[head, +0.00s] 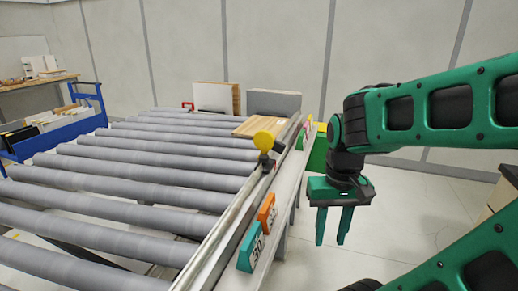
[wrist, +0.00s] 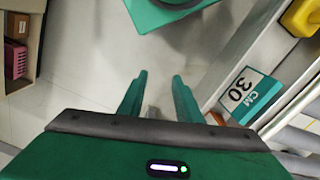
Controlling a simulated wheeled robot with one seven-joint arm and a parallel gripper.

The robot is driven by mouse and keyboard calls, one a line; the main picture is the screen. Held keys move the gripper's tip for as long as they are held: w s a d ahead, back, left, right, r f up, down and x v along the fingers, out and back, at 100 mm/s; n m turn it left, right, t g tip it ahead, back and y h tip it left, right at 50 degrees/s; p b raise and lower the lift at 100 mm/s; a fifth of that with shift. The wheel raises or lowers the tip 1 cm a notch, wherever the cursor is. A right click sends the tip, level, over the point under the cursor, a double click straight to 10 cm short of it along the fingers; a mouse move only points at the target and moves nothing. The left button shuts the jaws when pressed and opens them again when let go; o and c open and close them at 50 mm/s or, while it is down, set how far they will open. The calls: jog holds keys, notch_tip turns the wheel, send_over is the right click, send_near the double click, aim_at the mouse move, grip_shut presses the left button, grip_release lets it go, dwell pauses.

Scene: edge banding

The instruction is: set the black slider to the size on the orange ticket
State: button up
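An orange ticket (head: 267,212) stands on the side rail of the roller conveyor; its print is too small to read. A teal ticket (head: 250,245) stands nearer to me, and in the wrist view (wrist: 249,97) it reads 30 CM. A small dark part (head: 267,161) sits on the rail under a yellow round knob (head: 264,141); I cannot tell for sure that it is the black slider. My gripper (head: 333,232) points down, open and empty, to the right of the rail. Its two fingers are apart in the wrist view (wrist: 159,77).
The grey rollers (head: 130,175) fill the left side. A wooden board (head: 254,127) lies at the rail's far end, with several small coloured tickets (head: 303,134) near it. A green bin (head: 317,155) stands beyond my gripper. A blue cart (head: 55,128) is far left. Floor right of the rail is open.

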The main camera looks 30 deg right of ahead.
jog(key=shift+w, duration=0.3)
jog(key=shift+o, duration=0.6)
jog(key=n+t, duration=0.5)
send_near(264, 156)
jog(key=shift+h, duration=0.4)
jog(key=x, duration=0.8)
jog(key=shift+a+f, duration=0.1)
jog(key=shift+a, duration=0.25)
jog(key=shift+w, duration=0.1)
grip_shut()
